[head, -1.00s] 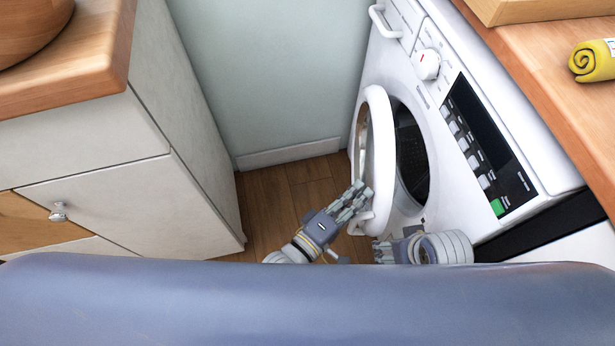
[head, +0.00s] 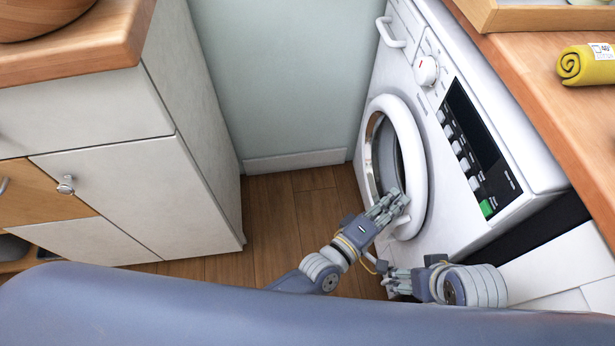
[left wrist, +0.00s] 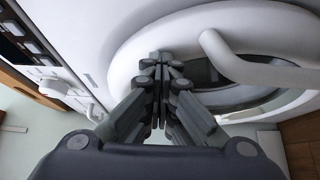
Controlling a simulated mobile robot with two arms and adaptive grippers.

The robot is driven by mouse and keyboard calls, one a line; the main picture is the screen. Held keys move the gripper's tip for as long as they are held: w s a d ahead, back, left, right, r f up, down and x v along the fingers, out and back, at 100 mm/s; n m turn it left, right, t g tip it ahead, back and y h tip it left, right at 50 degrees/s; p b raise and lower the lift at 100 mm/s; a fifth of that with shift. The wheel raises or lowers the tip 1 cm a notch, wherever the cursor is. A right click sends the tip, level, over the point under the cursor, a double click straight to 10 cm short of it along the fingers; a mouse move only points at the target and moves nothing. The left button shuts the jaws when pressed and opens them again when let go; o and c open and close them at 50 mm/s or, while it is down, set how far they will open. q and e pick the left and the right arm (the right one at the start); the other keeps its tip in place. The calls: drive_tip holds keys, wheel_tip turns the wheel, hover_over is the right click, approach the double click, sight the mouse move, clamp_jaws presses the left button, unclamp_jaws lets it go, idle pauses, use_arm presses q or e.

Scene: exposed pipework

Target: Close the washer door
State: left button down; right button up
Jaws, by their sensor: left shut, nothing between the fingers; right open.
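The white washer (head: 470,190) stands at the right. Its round door (head: 417,150), a white ring with dark glass, lies over or very near the opening in the head view; I cannot tell if it is latched. My left gripper (head: 397,202) is shut and empty, at the lower front of the door. In the left wrist view its fingertips (left wrist: 161,62) are together against or just before the door rim (left wrist: 130,55), beside the white door handle (left wrist: 240,65). My right gripper (head: 392,280) is open and empty, low before the washer, below the door.
A wooden counter (head: 545,95) with a rolled yellow towel (head: 588,65) lies over the washer. A white cabinet (head: 110,190) stands at the left. Bare wooden floor (head: 290,215) lies between cabinet and washer. My blue-grey body fills the bottom.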

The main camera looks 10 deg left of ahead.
use_arm(q)
drive_tip(key=shift+d+r, duration=0.25)
drive_tip(key=shift+r, duration=0.05)
drive_tip(key=v, duration=1.2)
drive_tip(key=shift+a+f, duration=0.25)
drive_tip(key=shift+f, duration=0.05)
drive_tip(key=shift+a, duration=0.1)
